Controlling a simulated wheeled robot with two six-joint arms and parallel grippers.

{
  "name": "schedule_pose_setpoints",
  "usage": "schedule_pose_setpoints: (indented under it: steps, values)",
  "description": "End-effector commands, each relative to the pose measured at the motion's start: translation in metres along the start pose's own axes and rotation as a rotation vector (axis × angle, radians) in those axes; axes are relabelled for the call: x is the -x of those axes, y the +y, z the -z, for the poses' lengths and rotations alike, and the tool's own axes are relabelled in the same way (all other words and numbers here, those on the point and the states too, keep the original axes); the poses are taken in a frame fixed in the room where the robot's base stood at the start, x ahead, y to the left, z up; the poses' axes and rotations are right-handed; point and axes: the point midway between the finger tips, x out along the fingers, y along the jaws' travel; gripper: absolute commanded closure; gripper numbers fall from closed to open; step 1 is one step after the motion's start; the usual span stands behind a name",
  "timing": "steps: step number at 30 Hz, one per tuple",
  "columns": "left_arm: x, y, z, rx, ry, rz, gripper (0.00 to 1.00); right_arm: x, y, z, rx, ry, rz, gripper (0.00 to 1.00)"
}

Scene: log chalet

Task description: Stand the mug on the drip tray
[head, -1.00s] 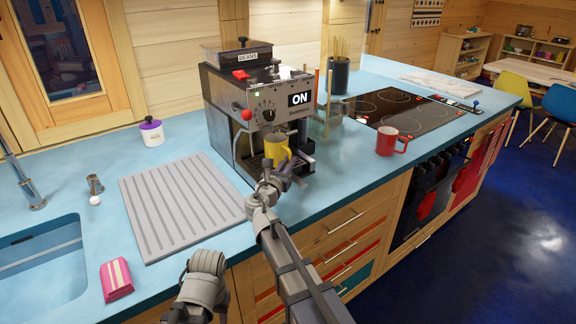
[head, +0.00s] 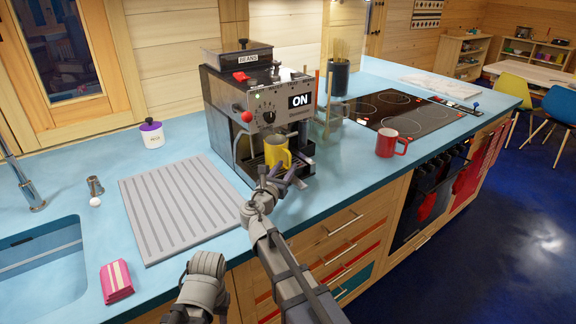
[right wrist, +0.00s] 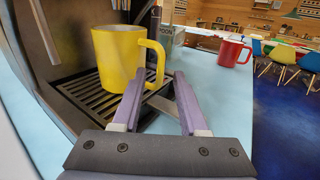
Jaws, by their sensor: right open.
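The yellow mug (head: 277,151) stands upright on the slatted drip tray at the foot of the coffee machine (head: 258,100). In the right wrist view the mug (right wrist: 118,58) rests on the dark drip tray (right wrist: 88,96), its handle turned right toward my fingers. My right gripper (head: 281,172) is in front of the machine, just short of the mug. In the right wrist view this gripper (right wrist: 156,95) has its jaws apart with nothing between them, and the handle is just beyond the tips. My left gripper is not in view; only part of my left arm shows.
A red mug (head: 390,143) stands on the blue counter to the right, near the black hob (head: 400,113). A grey ribbed mat (head: 180,205) lies left of the machine. A glass jar (head: 333,112) stands close to the machine's right side.

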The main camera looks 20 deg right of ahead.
Motion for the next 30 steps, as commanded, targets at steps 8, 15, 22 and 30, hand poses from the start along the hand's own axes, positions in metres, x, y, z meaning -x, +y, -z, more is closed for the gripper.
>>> schedule_pose_setpoints:
  steps: [8, 15, 22, 30]
  values:
    - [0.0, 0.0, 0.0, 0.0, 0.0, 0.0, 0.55, 0.061, -0.002, 0.0, 0.0, 0.0, -0.003, 0.57]
    - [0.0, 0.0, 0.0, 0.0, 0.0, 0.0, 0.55, 0.09, -0.001, 0.0, 0.0, 0.0, 0.0, 0.57]
    - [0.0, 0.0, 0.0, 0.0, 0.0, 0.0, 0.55, 0.096, 0.0, 0.0, 0.0, 0.0, 0.0, 0.57]
    - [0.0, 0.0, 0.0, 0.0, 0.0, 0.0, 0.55, 0.096, 0.0, 0.0, 0.0, 0.0, 0.0, 0.57]
